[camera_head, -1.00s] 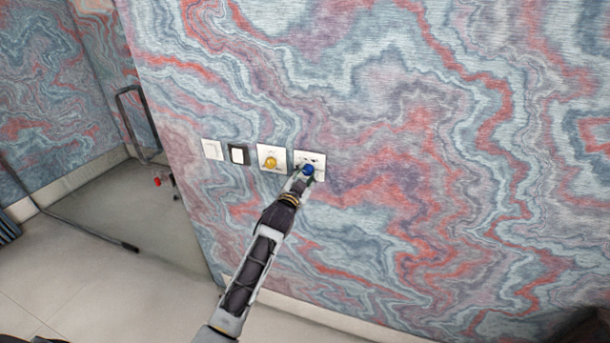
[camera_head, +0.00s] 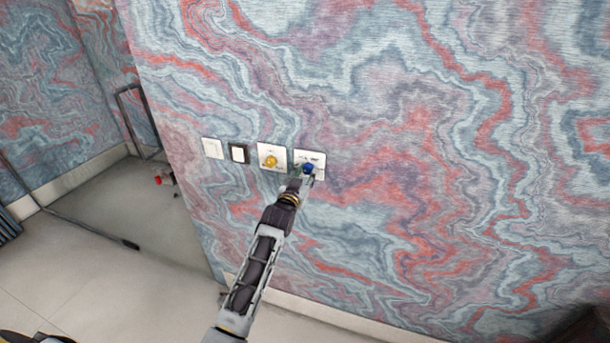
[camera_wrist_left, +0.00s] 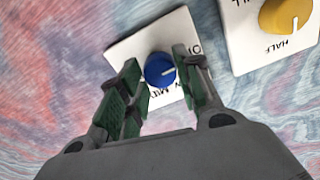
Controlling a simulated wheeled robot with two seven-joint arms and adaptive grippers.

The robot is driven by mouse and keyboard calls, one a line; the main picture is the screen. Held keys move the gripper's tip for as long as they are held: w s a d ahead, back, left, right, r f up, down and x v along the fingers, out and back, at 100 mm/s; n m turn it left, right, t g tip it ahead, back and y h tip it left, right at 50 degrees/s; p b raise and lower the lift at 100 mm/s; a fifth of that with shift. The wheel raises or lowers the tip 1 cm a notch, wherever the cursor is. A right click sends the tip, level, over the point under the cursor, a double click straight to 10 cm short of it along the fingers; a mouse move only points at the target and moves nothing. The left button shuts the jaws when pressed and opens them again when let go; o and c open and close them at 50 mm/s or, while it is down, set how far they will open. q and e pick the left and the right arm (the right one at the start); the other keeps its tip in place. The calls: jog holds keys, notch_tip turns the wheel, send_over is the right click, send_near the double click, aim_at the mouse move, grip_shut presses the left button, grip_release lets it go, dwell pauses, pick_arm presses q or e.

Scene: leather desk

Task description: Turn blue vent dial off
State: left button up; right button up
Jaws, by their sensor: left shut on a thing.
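The blue vent dial (camera_head: 308,168) sits on a white plate (camera_head: 318,157), the rightmost of a row on the wall. My left gripper (camera_head: 307,174) is at the dial, reaching up from below. Its green-padded fingers (camera_wrist_left: 158,74) stand on either side of the dial and are shut on it. My right gripper is not in view.
A yellow dial (camera_head: 270,161) on its own white plate is just left of the blue one. A dark-framed switch (camera_head: 238,153) and a white switch (camera_head: 212,148) follow further left. The wall to the right is bare. A dark metal frame (camera_head: 133,115) stands at left.

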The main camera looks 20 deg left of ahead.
pick_arm(q)
jog(key=o, duration=1)
jog(key=shift+f, duration=0.1)
jog(key=shift+o, duration=0.2)
jog(key=shift+s, duration=0.1)
jog(key=s, duration=1.1)
jog(key=shift+s+a, duration=0.2)
jog(key=shift+s, duration=0.2)
